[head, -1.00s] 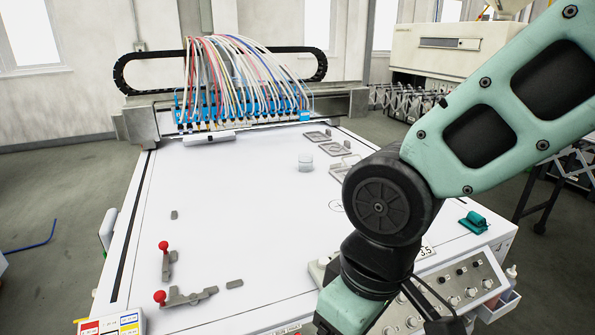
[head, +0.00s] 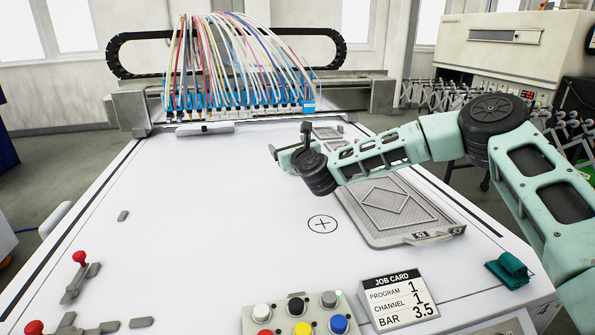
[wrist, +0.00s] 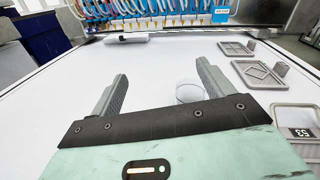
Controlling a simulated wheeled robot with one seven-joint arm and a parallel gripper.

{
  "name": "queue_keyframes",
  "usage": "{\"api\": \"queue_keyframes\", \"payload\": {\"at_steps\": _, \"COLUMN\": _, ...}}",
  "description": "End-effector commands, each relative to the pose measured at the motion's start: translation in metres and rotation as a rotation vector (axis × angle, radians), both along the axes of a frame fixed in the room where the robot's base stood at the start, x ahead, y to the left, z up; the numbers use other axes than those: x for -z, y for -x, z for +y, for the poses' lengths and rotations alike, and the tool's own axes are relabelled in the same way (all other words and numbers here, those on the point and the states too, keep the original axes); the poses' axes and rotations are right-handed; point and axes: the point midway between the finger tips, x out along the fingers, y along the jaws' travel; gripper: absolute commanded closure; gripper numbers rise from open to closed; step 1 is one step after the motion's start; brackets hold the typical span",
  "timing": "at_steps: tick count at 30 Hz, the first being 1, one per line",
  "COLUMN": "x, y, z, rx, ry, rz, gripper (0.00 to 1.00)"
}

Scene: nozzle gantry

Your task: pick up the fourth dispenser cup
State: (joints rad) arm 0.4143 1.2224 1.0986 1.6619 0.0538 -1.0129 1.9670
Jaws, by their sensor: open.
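A clear round cup (wrist: 189,91) stands on the white table in the wrist view, just beyond and partly behind the right finger of my gripper (wrist: 161,72). My gripper is open and empty. No number shows on the cup.
The nozzle gantry (head: 240,105) with hoses spans the far end. Grey frames (head: 405,215) lie along the right side, under my arm. A job card (head: 397,300), button box (head: 298,312) and red-knobbed clamps (head: 80,275) are nearer.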

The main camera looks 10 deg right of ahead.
Motion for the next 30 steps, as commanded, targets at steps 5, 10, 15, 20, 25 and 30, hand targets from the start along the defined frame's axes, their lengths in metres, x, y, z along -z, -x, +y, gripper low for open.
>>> {"api": "queue_keyframes", "payload": {"at_steps": 5, "x": 0.014, "y": -0.015, "z": -0.044, "rx": 0.127, "ry": -0.151, "rz": -0.012, "gripper": 0.2}}
{"api": "queue_keyframes", "payload": {"at_steps": 10, "x": 0.04, "y": -0.016, "z": -0.046, "rx": 0.135, "ry": -0.16, "rz": -0.013, "gripper": 0.2}}
{"api": "queue_keyframes", "payload": {"at_steps": 15, "x": 0.076, "y": -0.016, "z": -0.045, "rx": 0.135, "ry": -0.158, "rz": -0.012, "gripper": 0.2}}
{"api": "queue_keyframes", "payload": {"at_steps": 20, "x": 0.089, "y": -0.027, "z": -0.044, "rx": 0.133, "ry": -0.157, "rz": -0.017, "gripper": 0.2}}
{"api": "queue_keyframes", "payload": {"at_steps": 25, "x": 0.09, "y": -0.039, "z": -0.045, "rx": 0.132, "ry": -0.156, "rz": -0.015, "gripper": 0.2}}
{"api": "queue_keyframes", "payload": {"at_steps": 30, "x": 0.089, "y": -0.05, "z": -0.045, "rx": 0.133, "ry": -0.155, "rz": -0.015, "gripper": 0.2}}
